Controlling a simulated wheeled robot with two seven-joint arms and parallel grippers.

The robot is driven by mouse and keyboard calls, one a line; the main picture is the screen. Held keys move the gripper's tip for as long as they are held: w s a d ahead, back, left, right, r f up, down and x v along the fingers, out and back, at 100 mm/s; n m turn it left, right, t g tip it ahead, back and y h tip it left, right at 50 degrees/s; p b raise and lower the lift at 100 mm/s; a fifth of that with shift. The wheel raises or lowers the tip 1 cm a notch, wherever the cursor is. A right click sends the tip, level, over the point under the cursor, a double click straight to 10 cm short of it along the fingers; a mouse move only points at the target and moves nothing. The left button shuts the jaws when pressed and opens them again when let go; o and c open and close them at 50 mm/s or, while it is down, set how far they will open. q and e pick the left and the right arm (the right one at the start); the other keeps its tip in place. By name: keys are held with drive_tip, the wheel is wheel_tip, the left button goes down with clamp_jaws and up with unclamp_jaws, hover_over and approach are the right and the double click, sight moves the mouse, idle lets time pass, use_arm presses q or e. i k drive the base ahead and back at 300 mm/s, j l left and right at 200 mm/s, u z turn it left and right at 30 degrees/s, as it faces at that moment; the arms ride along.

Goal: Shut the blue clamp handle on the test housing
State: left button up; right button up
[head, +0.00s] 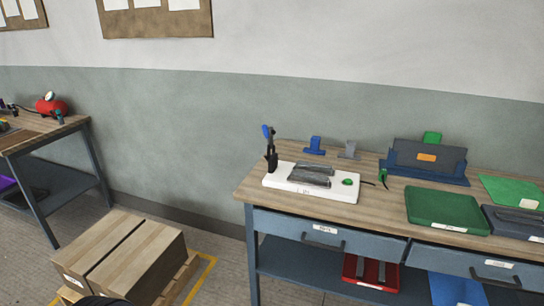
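The test housing (284,178) is a white flat base with a grey block on top and a green button at its right end. It sits on the left part of the wooden workbench (256,172). At its left end stands a black clamp with a blue handle (267,131). The handle points upward, tilted slightly left. Neither of my grippers shows in the head view.
A blue stand (315,146) and a grey stand (349,150) are behind the housing. A green case (446,209) lies to the right. Cardboard boxes (146,269) on a pallet stand at the lower left. Floor is clear between boxes and bench.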

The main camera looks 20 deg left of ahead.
sight(264, 128)
drive_tip(key=i+j+z, duration=0.1)
drive_tip(key=z, duration=0.3)
drive_tip(key=j+z, duration=0.4)
drive_tip(key=i+j+z, duration=0.1)
drive_tip(key=z, duration=0.3)
drive_tip(key=j+z, duration=0.15)
drive_tip(key=j, duration=0.8)
drive_tip(key=j+z, duration=0.2)
drive_tip(key=j, duration=0.7)
drive_tip(key=k+j+z, duration=0.15)
drive_tip(key=j, duration=0.8)
drive_tip(key=i+j, duration=0.1)
drive_tip(key=j, duration=0.55)
